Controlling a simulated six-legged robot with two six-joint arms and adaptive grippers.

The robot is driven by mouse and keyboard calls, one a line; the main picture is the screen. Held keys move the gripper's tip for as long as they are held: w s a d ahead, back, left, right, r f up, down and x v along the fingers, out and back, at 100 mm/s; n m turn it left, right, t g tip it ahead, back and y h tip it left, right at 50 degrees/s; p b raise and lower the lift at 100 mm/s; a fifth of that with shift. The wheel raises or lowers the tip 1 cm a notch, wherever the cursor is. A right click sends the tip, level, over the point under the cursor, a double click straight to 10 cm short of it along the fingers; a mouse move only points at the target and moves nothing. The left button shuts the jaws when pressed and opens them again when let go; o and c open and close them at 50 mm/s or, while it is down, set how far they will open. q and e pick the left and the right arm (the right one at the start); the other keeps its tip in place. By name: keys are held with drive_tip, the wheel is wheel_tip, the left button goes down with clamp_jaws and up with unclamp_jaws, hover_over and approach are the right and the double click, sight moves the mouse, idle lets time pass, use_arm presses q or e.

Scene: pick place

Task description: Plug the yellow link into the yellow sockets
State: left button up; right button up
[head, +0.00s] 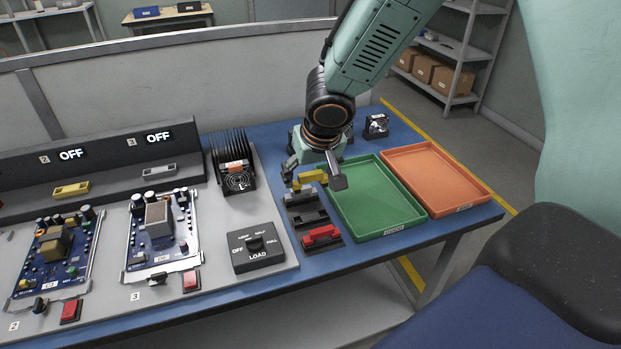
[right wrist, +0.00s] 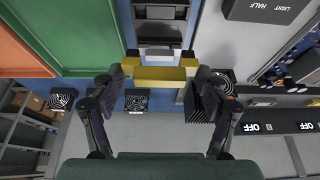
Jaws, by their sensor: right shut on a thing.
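The yellow link (head: 309,177) is between the fingers of my right gripper (head: 314,172), which is shut on it, above the back end of a dark rack (head: 308,218). In the right wrist view the yellow link (right wrist: 160,73) lies crosswise between the fingertips of the right gripper (right wrist: 160,79). A yellow socket piece (head: 71,189) sits on the dark ledge at the left, below an OFF display marked 2. My left gripper is not in view.
A red link (head: 321,236) and a dark link sit in the rack. A green tray (head: 407,223) and an orange tray (head: 470,205) lie to the right. A finned heatsink (head: 231,158), a load switch box (head: 256,247) and circuit boards (head: 162,232) stand to the left.

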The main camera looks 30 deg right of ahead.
sight(310, 173)
drive_tip(key=shift+r+p, duration=0.4)
drive_tip(key=shift+r, duration=0.4)
drive_tip(key=shift+r, duration=0.25)
drive_tip(key=shift+r+p, duration=0.8)
drive_tip(key=shift+r, duration=0.05)
drive_tip(key=shift+r, duration=0.1)
